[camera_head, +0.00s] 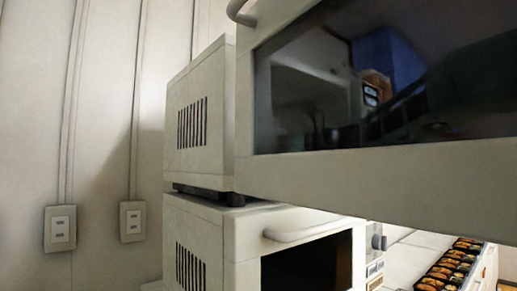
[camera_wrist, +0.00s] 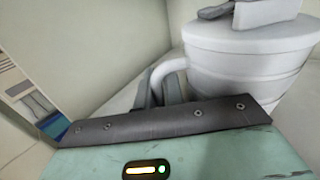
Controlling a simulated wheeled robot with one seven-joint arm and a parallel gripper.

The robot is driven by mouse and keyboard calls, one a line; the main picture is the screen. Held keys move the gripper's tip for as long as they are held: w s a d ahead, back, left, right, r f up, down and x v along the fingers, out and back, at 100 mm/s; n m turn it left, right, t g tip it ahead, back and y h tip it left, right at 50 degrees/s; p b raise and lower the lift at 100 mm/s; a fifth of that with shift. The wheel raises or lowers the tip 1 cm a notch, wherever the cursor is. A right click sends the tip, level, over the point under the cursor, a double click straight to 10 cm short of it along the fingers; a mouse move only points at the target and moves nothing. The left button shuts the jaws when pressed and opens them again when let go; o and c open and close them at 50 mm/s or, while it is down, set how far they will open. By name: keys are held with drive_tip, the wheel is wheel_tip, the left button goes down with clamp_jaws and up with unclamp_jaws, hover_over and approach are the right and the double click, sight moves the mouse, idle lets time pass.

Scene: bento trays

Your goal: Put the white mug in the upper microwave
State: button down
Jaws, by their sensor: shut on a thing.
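The upper microwave (camera_head: 200,110) is a pale box stacked on another one in the head view. Its door (camera_head: 370,165), with a dark glass window, stands open and fills the upper right, hiding the opening. In the wrist view, the white mug (camera_wrist: 245,65) is at the upper right, its handle pointing left. My gripper (camera_wrist: 165,92) is shut on the mug at the handle side; the exact contact is partly hidden by the grey bracket in front. Pale plain walls surround the mug, like a microwave interior. Neither mug nor gripper shows in the head view.
The lower microwave (camera_head: 215,240) sits directly below, with a pale handle (camera_head: 312,230) and dark window. Bento trays (camera_head: 452,265) with food lie on a counter at the lower right. A panel edge (camera_wrist: 25,100) is close at left in the wrist view.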

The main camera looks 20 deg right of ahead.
drive_tip(key=c, duration=1.5)
unclamp_jaws()
drive_tip(key=b+v, duration=0.3)
drive_tip(key=v, duration=0.9)
drive_tip(key=shift+r, duration=0.1)
